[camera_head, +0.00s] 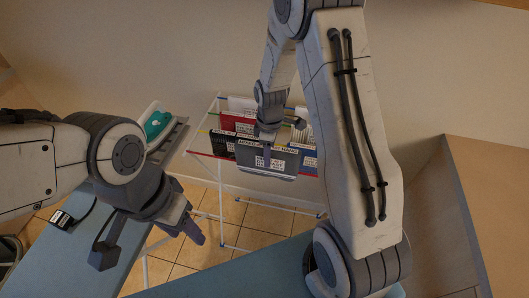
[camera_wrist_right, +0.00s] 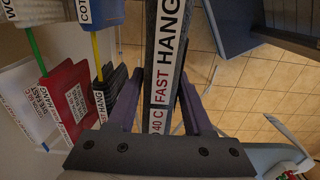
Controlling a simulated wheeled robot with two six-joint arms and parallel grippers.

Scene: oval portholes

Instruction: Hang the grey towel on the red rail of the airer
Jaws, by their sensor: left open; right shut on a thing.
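The grey towel (camera_head: 283,160), with white printed labels, hangs folded at the front of the airer (camera_head: 219,200). My right gripper (camera_head: 267,143) is shut on its upper part; the towel also shows between the fingers in the right wrist view (camera_wrist_right: 165,60). The red rail (camera_head: 200,154) is the front rail; the towel covers its middle. I cannot tell whether the towel straddles the rail or hangs in front of it.
Other towels hang behind: a red one (camera_head: 235,121), a black one (camera_head: 221,143) and a blue one (camera_head: 308,158). A teal-and-white iron (camera_head: 156,122) stands at the left. A blue board (camera_head: 240,268) crosses the front. A wooden panel (camera_head: 485,200) stands at the right.

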